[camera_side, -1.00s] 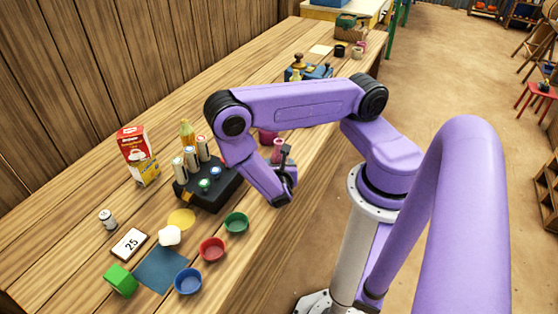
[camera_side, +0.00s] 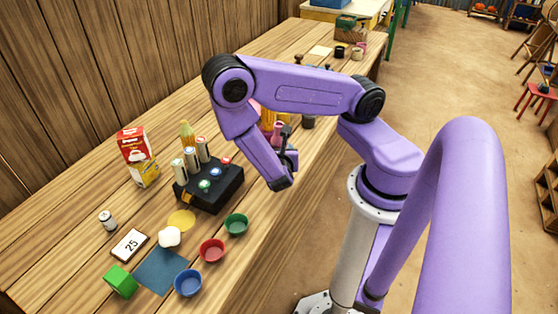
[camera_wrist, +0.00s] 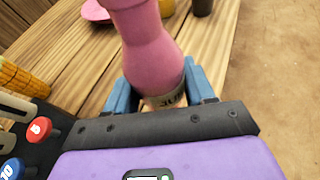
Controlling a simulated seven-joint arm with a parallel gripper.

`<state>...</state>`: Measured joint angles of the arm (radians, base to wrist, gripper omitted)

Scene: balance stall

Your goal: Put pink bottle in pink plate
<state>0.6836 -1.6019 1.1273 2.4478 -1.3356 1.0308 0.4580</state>
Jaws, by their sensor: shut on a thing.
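My gripper (camera_wrist: 160,90) is shut on the pink bottle (camera_wrist: 150,50), with one blue finger on each side of its banded end. The bottle also shows as a small pink shape (camera_side: 277,131) above the gripper in the side view, partly hidden by it. Whether the bottle touches the table is not clear. A pink plate (camera_wrist: 96,12) lies on the table beyond the bottle in the wrist view, cut by the top edge. In the side view my arm hides most of that area.
A black box (camera_side: 226,192) with coloured buttons and upright cylinders stands left of my gripper. A yellow corn-like thing (camera_wrist: 22,78) and a dark cup (camera_wrist: 203,6) flank the bottle. Green (camera_side: 236,224), red (camera_side: 212,250) and blue (camera_side: 188,282) bowls stand nearer the camera.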

